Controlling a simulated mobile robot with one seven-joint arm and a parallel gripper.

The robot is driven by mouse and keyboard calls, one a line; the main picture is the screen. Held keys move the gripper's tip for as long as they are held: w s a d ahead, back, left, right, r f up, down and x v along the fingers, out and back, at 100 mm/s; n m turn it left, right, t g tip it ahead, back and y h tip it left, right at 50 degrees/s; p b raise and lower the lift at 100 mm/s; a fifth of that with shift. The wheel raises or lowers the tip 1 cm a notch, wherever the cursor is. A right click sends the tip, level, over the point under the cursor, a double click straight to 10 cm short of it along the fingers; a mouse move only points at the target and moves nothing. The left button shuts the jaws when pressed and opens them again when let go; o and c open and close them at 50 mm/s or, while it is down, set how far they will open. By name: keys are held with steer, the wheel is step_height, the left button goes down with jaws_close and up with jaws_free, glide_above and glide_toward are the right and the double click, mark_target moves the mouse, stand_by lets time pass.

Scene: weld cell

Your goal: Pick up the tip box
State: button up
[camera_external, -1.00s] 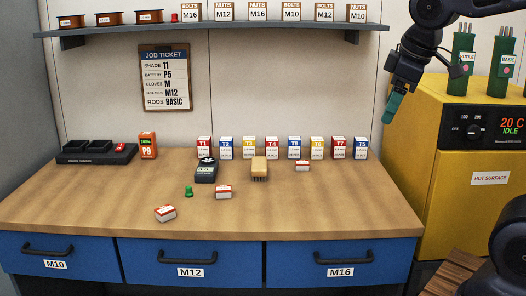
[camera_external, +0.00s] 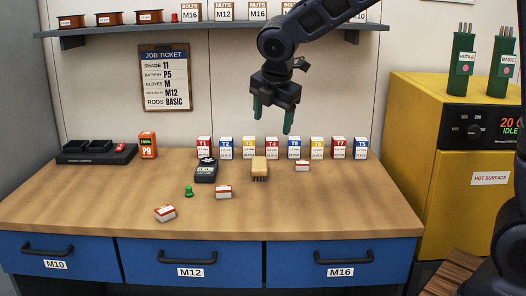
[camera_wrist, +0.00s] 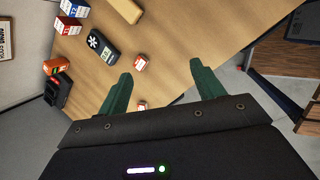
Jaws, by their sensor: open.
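No single thing is plainly marked as the tip box. A row of small labelled boxes stands along the back of the bench, from the T1 box (camera_external: 204,147) to the T5 box (camera_external: 361,148). Three small white-and-red boxes lie on the bench: front left (camera_external: 165,213), middle (camera_external: 223,192) and right (camera_external: 302,166). My gripper (camera_external: 272,124) is open and empty, fingers down, above the back of the bench. In the wrist view, one white-and-red box (camera_wrist: 141,63) shows between the green fingertips, well beyond them; another (camera_wrist: 142,106) is partly hidden lower down.
A charger (camera_external: 96,153) and an orange P9 battery (camera_external: 148,145) are at back left. A shelf (camera_external: 130,33) overhangs behind. The bench front is clear.

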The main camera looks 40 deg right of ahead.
steer(key=w+a+f+n, duration=0.7)
steer(key=w+f+n, duration=0.1)
steer(key=w+f, duration=0.4)
glide_above(223, 188)
steer(key=s+a, duration=0.1)
steer(key=f, duration=0.5)
steer(key=shift+s+f, duration=0.2)
steer(key=shift+f, duration=0.05)
steer(key=shift+s+x, duration=0.1)
steer(key=shift+x, duration=1.15)
steer(key=shift+s+x, duration=0.15)
steer(key=shift+x, duration=1.15)
steer(key=shift+a+f, duration=0.1)
steer(key=c, duration=1.1)
